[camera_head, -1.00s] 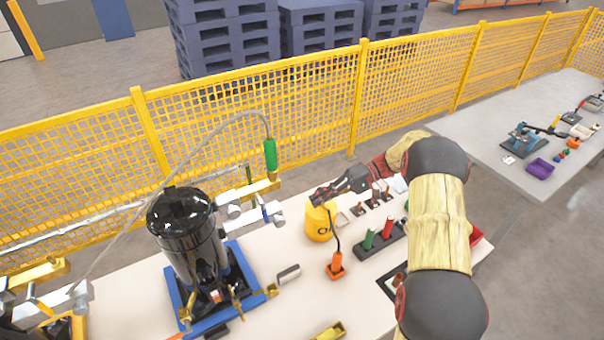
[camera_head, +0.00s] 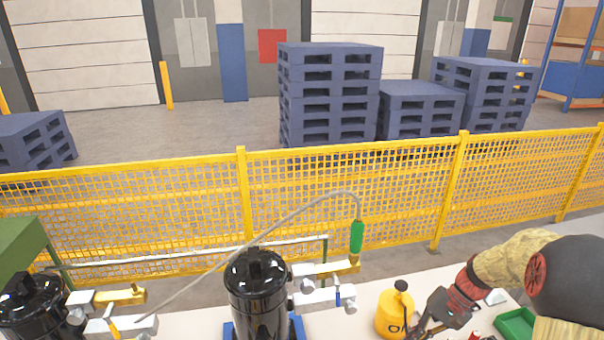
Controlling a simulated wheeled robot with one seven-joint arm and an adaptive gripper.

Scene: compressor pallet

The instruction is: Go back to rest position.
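My gripper (camera_head: 428,322) is at the lower right, at the end of my arm with its tan sleeve. It is dark and points down and left, close beside the yellow canister (camera_head: 393,314) on the table. Its fingertips are small and partly cut off by the bottom edge, so I cannot tell whether they are open or shut. A black compressor (camera_head: 258,300) stands upright on a blue base (camera_head: 229,331), left of the canister and apart from my gripper.
A second black compressor (camera_head: 33,312) stands at the lower left. A green tray (camera_head: 517,323) lies right of my gripper. A yellow mesh fence (camera_head: 345,200) runs behind, with blue pallet stacks (camera_head: 330,95) beyond it.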

